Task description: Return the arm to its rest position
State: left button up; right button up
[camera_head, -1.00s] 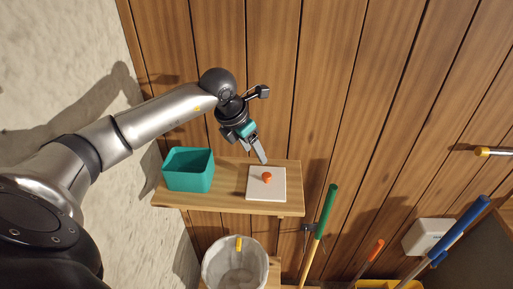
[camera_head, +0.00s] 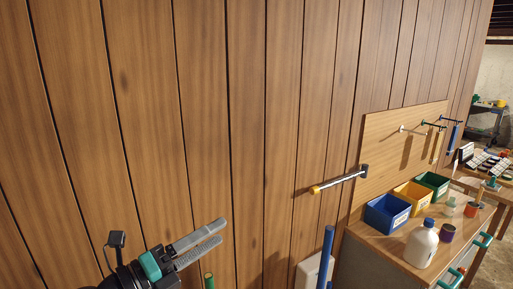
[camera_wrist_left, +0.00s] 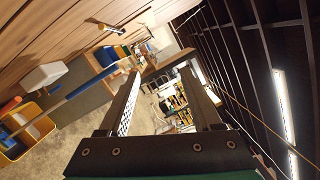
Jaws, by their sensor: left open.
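My left gripper (camera_head: 208,240) is at the bottom left of the head view, in front of the wood-plank wall. Its two grey fingers point right and slightly up, with a gap between them. In the left wrist view the same gripper (camera_wrist_left: 165,95) shows its two fingers apart with nothing between them. The rest of my left arm is mostly below the head view. My right gripper is in neither view.
A wall-mounted bar (camera_head: 340,180) with a yellow tip sticks out. A wooden bench (camera_head: 385,243) at right holds blue (camera_head: 388,213), yellow (camera_head: 412,196) and green bins and a white jug (camera_head: 421,245). A blue pole (camera_head: 326,255) stands near the gripper's right. The wall's upper area is clear.

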pick_arm(q)
jog(key=a+n+t+y, duration=0.7)
jog(key=n+y, duration=0.3)
jog(key=n, duration=0.6)
jog(key=s+a+f+n+g+y, duration=0.35)
jog(key=a+f+n+y, duration=0.3)
jog(key=f+n, duration=0.25)
jog(key=s+d+f+n+g+h, duration=0.1)
jog(key=s+d+f+n+g, duration=0.2)
jog(key=s+f+g, duration=0.45)
jog(key=s+d+f+n+g+h, duration=0.25)
jog(key=s+f+g, duration=0.4)
jog(key=s, duration=0.65)
notch_tip(320, 180, down, 32)
jog(key=s+y+b, duration=0.1)
jog(key=s+b, duration=0.1)
jog(key=b, duration=0.6)
jog(key=s+a+f+b, duration=0.1)
jog(key=s+f+b, duration=0.3)
jog(key=s+f, duration=0.3)
jog(key=s+a+f+g+b, duration=0.1)
jog(key=s+f+b, duration=0.3)
jog(key=s+f, duration=0.4)
notch_tip(320, 180, down, 6)
jog(key=shift+s+a+f+m, duration=0.15)
jog(key=shift+s+f+m, duration=0.05)
jog(key=shift+m, duration=0.15)
jog(key=shift+c, duration=0.2)
